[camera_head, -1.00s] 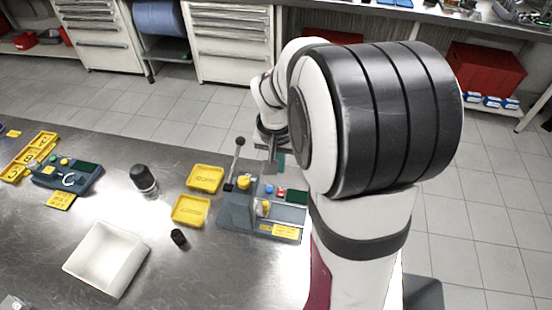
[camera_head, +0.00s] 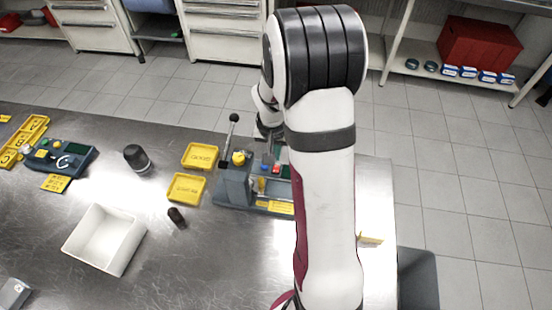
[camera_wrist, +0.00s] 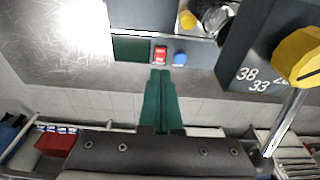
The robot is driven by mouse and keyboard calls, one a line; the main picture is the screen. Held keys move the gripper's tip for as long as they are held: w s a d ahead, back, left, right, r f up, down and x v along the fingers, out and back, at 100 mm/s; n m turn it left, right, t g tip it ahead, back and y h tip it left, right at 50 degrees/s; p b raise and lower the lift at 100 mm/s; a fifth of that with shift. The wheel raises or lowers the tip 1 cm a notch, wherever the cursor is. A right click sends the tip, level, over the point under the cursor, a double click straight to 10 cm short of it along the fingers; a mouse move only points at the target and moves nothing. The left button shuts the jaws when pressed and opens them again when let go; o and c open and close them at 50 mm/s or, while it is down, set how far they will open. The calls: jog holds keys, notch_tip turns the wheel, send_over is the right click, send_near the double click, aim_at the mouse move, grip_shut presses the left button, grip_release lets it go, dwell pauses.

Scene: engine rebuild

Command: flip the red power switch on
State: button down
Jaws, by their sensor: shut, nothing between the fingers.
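The red power switch (camera_wrist: 160,57) sits on the grey press station's panel, beside a blue button (camera_wrist: 180,59). In the head view the red switch (camera_head: 276,170) is small, at the station's far edge, close to my arm. My gripper (camera_wrist: 160,72) has its green fingers closed together with nothing between them. In the wrist view its tips point at the red switch and appear just short of it; I cannot tell whether they touch. In the head view my wrist is just beyond the station, and the fingertips are hard to make out.
A second station (camera_head: 60,159) is at far left.

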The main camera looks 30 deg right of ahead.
aim_at(276, 166)
jog(key=shift+w+d+f, duration=0.15)
jog(key=shift+f, duration=0.95)
jog(key=shift+w+d+f, duration=0.1)
jog(key=shift+d+f, duration=0.05)
jog(key=shift+f, duration=0.95)
jog(key=shift+w+f, duration=0.1)
jog(key=shift+f, duration=0.1)
jog(key=shift+s+a+r, duration=0.1)
jog(key=shift+s+a, duration=0.45)
jog(key=shift+s, duration=0.05)
